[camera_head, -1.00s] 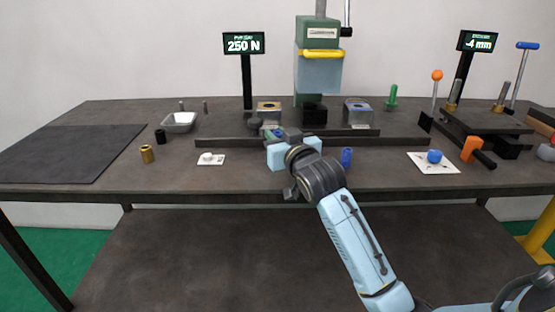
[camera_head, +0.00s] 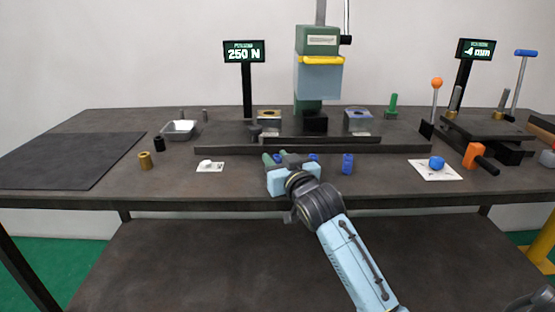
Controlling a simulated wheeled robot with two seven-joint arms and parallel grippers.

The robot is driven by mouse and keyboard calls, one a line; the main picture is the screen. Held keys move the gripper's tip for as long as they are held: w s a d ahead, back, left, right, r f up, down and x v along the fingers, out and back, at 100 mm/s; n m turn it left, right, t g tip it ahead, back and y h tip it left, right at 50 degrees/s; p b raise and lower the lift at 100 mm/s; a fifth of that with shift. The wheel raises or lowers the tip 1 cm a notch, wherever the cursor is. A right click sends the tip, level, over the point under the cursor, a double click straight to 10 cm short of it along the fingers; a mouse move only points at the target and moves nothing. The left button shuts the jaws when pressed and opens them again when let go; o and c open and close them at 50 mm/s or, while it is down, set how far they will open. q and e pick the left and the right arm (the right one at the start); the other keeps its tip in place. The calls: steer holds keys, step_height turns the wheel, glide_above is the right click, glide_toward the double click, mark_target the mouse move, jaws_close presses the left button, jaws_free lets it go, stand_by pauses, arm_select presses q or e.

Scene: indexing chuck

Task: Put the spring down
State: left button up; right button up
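My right gripper (camera_head: 290,161) is over the front middle of the table, pointing away from me. Its light blue body hides most of its fingertips, so I cannot tell whether it is open or shut. Small green and blue parts show just past it, at its fingers; I cannot tell whether a spring is among them. A blue cylinder, possibly a spring (camera_head: 347,164), stands upright on the table just right of the gripper, apart from it. Another small blue piece (camera_head: 314,157) shows partly behind the gripper. My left gripper is not in view.
A press (camera_head: 318,80) stands behind a dark rail (camera_head: 390,149). A white card (camera_head: 210,167) and brass cylinder (camera_head: 145,160) are left; a white card with a blue knob-like piece (camera_head: 437,163) is right. A dark mat (camera_head: 70,160) lies far left, bare.

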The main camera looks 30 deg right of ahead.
steer(key=shift+o, duration=1.1)
steer(key=shift+r, duration=0.15)
steer(key=shift+s+a, duration=0.1)
steer(key=shift+s, duration=0.2)
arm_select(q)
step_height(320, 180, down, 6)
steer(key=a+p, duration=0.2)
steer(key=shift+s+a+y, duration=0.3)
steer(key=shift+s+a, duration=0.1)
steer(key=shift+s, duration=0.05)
arm_select(e)
steer(key=s+a, duration=0.1)
steer(key=s, duration=1)
steer(key=shift+a, duration=0.35)
steer(key=shift+s, duration=0.1)
